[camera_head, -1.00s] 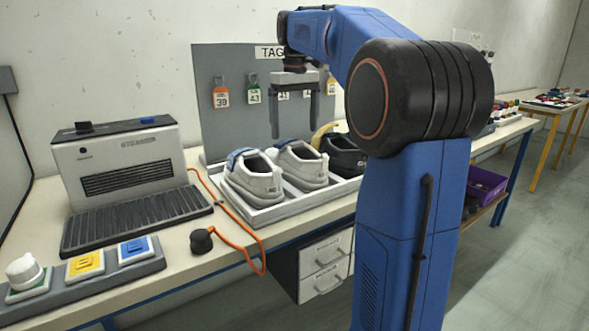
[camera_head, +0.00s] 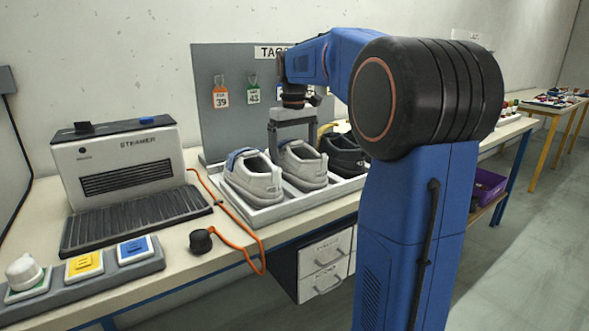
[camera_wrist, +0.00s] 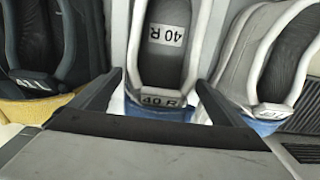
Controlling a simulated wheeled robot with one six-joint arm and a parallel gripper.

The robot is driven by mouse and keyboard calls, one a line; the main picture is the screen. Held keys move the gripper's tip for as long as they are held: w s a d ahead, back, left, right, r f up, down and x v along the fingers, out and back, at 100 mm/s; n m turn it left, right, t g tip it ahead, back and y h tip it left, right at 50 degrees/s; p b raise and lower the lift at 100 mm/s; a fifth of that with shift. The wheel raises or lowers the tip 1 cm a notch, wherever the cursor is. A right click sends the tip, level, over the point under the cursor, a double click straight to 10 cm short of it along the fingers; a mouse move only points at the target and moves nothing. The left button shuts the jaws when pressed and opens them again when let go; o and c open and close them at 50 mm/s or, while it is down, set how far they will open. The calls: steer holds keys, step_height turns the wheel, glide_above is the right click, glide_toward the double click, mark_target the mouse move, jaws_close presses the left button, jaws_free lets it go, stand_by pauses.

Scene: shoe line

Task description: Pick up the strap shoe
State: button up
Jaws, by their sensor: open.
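Three shoes sit side by side in a white tray (camera_head: 268,214). The left one is a grey shoe (camera_head: 254,181) with a blue strap. The middle one is a grey shoe (camera_head: 303,167), and the right one is a dark shoe (camera_head: 345,156). My gripper (camera_head: 293,150) is open and low over the middle shoe. In the wrist view, the gripper's fingers (camera_wrist: 158,82) stand on either side of the middle shoe (camera_wrist: 188,68), which bears "40 R" labels and shows blue near its sides. I cannot tell whether the fingers touch it.
A steamer (camera_head: 119,165) stands left of the tray, with an orange cable (camera_head: 238,231) between them. A grey board (camera_head: 224,118) with hanging number tags rises behind. A button panel (camera_head: 100,268) lies at the front left. A yellow item beside the dark shoe is partly hidden.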

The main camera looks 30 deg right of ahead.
steer(key=c, duration=1.4)
